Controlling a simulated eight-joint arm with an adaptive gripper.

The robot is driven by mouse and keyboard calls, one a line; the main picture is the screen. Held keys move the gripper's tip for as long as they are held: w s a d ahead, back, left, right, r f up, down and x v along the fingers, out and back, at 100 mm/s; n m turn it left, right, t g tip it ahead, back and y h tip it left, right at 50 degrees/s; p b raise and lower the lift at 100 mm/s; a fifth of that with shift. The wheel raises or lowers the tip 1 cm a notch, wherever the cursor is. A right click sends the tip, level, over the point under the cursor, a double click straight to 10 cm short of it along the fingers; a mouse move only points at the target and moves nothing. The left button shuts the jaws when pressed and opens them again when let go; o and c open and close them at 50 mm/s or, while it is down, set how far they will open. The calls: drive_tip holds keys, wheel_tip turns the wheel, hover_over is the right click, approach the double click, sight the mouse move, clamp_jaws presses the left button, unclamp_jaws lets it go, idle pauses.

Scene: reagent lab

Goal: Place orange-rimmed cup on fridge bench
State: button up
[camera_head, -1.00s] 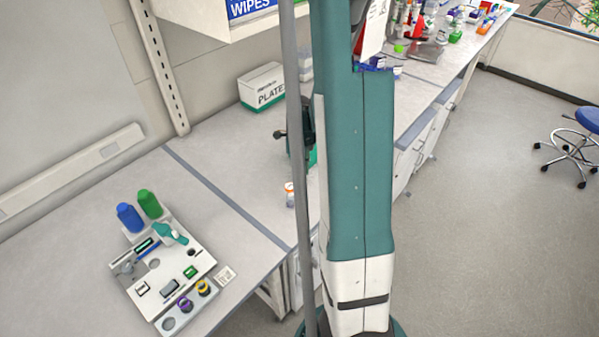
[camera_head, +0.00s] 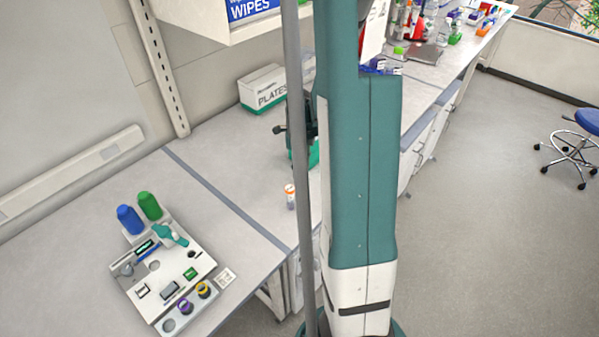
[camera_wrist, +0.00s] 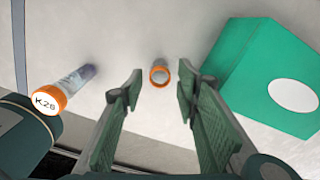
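The orange-rimmed cup (camera_wrist: 160,74) shows in the wrist view as a small round shape with an orange ring and a pale inside. It is framed in the gap between the fingertips, ahead of my gripper (camera_wrist: 161,82). The gripper is open, with a finger on each side and nothing gripped. In the head view my arm and a grey pole hide most of the gripper. A small orange-topped item (camera_head: 290,196) stands on the bench there; I cannot tell whether it is the cup.
An orange-capped tube marked K26 (camera_wrist: 62,90) is left of the fingers. A green box (camera_wrist: 265,75) with a white oval is close on the right.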

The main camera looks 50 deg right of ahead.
sight(298, 182)
wheel_tip(298, 182, up, 9)
idle(0.7)
drive_tip(key=shift+r, duration=0.1)
idle(0.5)
drive_tip(key=a+r+n+t, duration=0.1)
drive_tip(key=a+r+n, duration=0.4)
drive_tip(key=a, duration=0.2)
drive_tip(key=a+r+n+t+h, duration=0.1)
drive_tip(key=a+r+n, duration=0.35)
drive_tip(key=a, duration=0.35)
drive_tip(key=a+r+n+t, duration=0.1)
drive_tip(key=a+r+n, duration=0.35)
drive_tip(key=a, duration=0.25)
drive_tip(key=s+a+r+n+t, duration=0.1)
drive_tip(key=s+a+n, duration=0.2)
drive_tip(key=a+n, duration=0.3)
drive_tip(key=s+a+r+n+t, duration=0.1)
drive_tip(key=s+a+r+n, duration=0.1)
drive_tip(key=a+n, duration=0.3)
drive_tip(key=s+a+r+n+t+y, duration=0.1)
drive_tip(key=s+a+n+t, duration=0.1)
drive_tip(key=a+n, duration=0.4)
drive_tip(key=s+a, duration=0.1)
drive_tip(key=a, duration=0.2)
drive_tip(key=shift+s+r+n, duration=0.3)
drive_tip(key=shift+s, duration=0.05)
